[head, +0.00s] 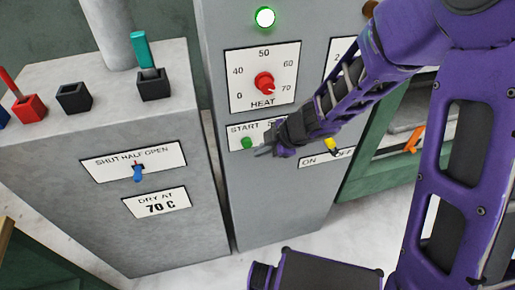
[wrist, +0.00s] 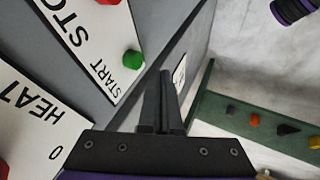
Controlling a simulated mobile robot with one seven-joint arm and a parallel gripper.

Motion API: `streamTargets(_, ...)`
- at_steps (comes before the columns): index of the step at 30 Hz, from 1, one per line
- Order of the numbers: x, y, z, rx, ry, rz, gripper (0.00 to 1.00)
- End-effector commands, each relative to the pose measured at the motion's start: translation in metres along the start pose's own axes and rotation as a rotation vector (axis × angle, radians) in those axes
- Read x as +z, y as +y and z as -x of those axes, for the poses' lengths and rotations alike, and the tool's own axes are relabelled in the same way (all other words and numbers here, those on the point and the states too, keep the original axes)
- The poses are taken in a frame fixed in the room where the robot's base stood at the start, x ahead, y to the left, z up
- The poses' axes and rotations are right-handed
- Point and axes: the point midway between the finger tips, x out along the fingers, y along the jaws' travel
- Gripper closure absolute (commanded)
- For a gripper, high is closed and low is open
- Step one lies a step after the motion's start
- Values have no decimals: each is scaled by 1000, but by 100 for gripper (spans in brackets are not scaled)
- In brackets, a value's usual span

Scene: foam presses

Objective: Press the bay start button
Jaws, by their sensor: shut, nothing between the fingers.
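The green start button (head: 247,143) sits on the START/STOP plate on the front of the tall grey cabinet. In the wrist view the button (wrist: 132,63) stands out from the white plate by the word START. My gripper (head: 262,154) is shut and empty, just right of and slightly below the button in the head view. In the wrist view the closed fingertips (wrist: 165,73) are right of the button, with a visible gap in the picture. Contact is not seen. In the head view my gripper covers most of the word STOP and its button.
A red HEAT knob (head: 265,82) is above the plate, near 70, and a lit green lamp (head: 265,17) above that. A yellow ON/OFF switch (head: 332,145) is to the right. A shorter grey cabinet (head: 60,150) with a blue slider (head: 138,173) stands left.

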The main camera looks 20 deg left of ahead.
Motion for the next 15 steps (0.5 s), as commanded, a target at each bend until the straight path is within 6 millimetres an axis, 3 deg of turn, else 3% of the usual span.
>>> streamTargets(6,-1,1,42,3,0,3,100)
streamTargets(15,-1,-1,71,-1,2,1,100)
